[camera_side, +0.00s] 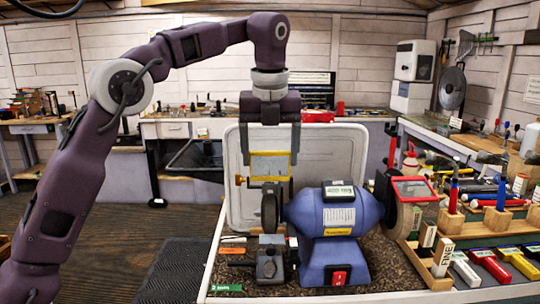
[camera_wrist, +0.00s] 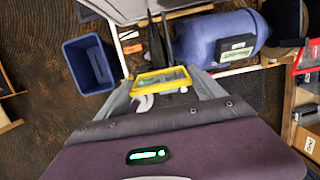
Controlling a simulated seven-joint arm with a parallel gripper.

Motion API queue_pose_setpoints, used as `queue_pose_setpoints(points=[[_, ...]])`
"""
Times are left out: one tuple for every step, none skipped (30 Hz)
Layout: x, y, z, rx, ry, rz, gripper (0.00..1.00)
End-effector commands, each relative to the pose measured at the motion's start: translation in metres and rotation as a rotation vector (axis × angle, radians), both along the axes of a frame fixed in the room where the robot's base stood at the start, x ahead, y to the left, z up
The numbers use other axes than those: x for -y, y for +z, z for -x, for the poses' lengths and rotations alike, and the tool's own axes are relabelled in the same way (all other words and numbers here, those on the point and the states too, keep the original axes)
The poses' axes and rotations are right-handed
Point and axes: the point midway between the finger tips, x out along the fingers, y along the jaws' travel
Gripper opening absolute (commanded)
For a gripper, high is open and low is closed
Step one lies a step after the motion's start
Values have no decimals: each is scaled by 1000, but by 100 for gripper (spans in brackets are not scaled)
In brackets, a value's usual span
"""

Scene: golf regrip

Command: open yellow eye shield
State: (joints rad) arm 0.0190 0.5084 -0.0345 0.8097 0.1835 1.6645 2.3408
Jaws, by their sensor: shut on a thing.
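The yellow eye shield (camera_side: 270,167) is a clear panel in a yellow frame above the left wheel (camera_side: 271,210) of the blue bench grinder (camera_side: 335,212). In the side view it stands roughly upright. My gripper (camera_side: 269,160) points down over it, with a finger at each side of the frame, shut on the shield. In the wrist view the shield (camera_wrist: 162,80) spans the space between my fingers, beside the blue grinder body (camera_wrist: 215,40). The fingertips' exact contact with the frame is partly hidden.
A red-framed eye shield (camera_side: 412,189) stands over the right wheel. A pale upright tray (camera_side: 330,150) is behind the grinder. Colored blocks (camera_side: 490,265) and screwdrivers in wooden holders (camera_side: 453,195) crowd the right. A blue bin (camera_wrist: 90,64) stands on the floor.

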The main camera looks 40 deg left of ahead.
Motion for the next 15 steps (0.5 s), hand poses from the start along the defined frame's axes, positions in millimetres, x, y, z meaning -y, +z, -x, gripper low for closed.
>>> queue_pose_setpoints(points=[[-1,-1,-1,-9,2,5,5],[-1,-1,-1,-12,2,8,5],[-1,-1,-1,-17,1,11,5],[-2,-1,-1,-19,1,13,5],[-2,-1,-1,-21,1,16,5],[-1,-1,-1,-24,0,17,5],[-1,-1,-1,-26,0,18,5],[-2,-1,-1,-26,0,19,5],[-1,-2,-1,-28,0,19,5],[-2,-2,-1,-28,0,19,5],[-2,-2,-1,-28,0,19,5],[-2,-2,-1,-28,0,19,5],[-2,-2,-1,-28,0,18,5],[-2,-2,-1,-28,0,18,5],[-2,-2,-1,-29,0,19,5]])
